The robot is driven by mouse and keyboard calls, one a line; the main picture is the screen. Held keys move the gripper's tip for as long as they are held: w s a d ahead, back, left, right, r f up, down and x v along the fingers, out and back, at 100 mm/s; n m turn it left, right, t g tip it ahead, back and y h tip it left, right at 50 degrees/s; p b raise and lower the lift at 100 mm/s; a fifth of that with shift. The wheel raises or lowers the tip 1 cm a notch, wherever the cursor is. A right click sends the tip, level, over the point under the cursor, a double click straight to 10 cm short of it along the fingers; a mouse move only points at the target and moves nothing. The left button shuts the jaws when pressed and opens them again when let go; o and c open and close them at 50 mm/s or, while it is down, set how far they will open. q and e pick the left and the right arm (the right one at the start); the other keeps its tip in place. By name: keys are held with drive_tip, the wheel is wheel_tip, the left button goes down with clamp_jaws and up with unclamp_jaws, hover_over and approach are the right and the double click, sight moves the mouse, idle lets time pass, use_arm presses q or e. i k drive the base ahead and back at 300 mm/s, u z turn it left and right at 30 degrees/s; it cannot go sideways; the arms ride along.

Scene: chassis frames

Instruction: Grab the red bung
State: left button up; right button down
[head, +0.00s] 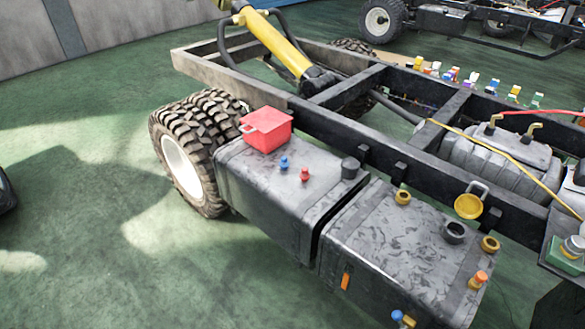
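A small red bung (304,174) stands upright on the top of the grey left-hand tank (262,192), which is mounted on the side of the chassis frame. A similar blue bung (284,163) stands just to its left and a little behind, apart from it. Neither of my grippers shows in the head view, and nothing touches the red bung.
A red box (266,129) sits behind the bungs on the same tank. A dark cap (350,167) rises to their right. A second tank (392,250) carries brass-coloured rings and an orange bung (479,278). The dark chassis rail (400,155) runs behind.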

sight(305, 176)
drive_tip(key=u, duration=0.1)
drive_tip(key=k, duration=0.85)
drive_tip(key=u, duration=1.4)
drive_tip(key=i, duration=2.25)
drive_tip(key=z, duration=1.1)
drive_tip(key=i, duration=1.15)
drive_tip(key=z, duration=1.7)
drive_tip(key=i, duration=0.35)
drive_tip(key=z, duration=0.15)
